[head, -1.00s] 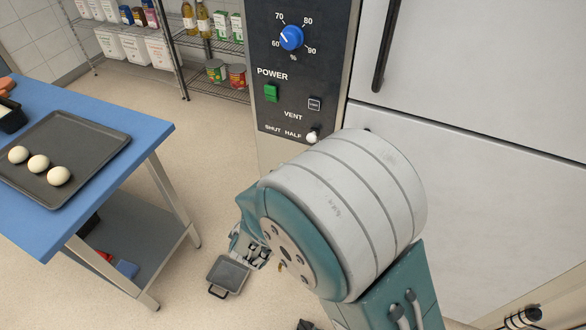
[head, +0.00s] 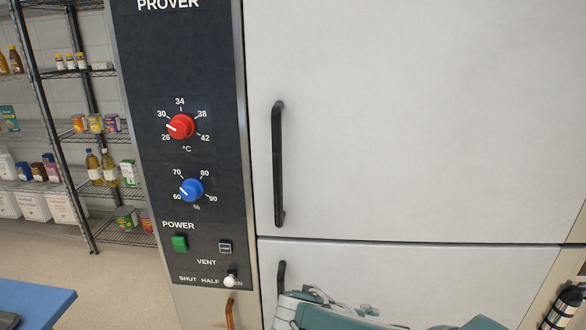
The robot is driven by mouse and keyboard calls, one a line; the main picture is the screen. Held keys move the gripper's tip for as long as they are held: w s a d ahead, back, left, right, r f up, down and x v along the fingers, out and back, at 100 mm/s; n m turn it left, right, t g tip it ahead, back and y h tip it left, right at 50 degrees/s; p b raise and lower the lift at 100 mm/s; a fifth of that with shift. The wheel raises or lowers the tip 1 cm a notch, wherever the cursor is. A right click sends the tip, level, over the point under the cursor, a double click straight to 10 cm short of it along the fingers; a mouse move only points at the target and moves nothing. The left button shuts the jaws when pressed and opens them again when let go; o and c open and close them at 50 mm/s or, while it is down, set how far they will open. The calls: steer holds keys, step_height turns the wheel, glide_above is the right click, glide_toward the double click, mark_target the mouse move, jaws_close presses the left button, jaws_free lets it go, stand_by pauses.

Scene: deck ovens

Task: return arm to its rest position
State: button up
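Parts of my teal and grey arm (head: 345,318) show along the bottom edge, in front of the lower door of the prover. I cannot make out my gripper's fingers in the head view, so whether it is open or shut does not show. The rest of the arm is cut off by the lower frame edge.
The tall prover stands close in front. Its dark control panel (head: 190,85) carries a red knob (head: 181,126), a blue knob (head: 192,190) and a green power switch (head: 180,243). A black handle (head: 279,165) sticks out from the upper door (head: 420,120). A blue table (head: 42,301) is lower left.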

steer(key=s+d+r+m+y, duration=0.1)
steer(key=s+r+m+y, duration=0.4)
steer(key=m, duration=0.9)
steer(key=shift+s+d+t+y, duration=0.2)
steer(key=shift+s+t+y, duration=0.2)
steer(key=shift+s+y, duration=1.85)
steer(key=shift+s+h, duration=0.3)
steer(key=shift+h, duration=0.05)
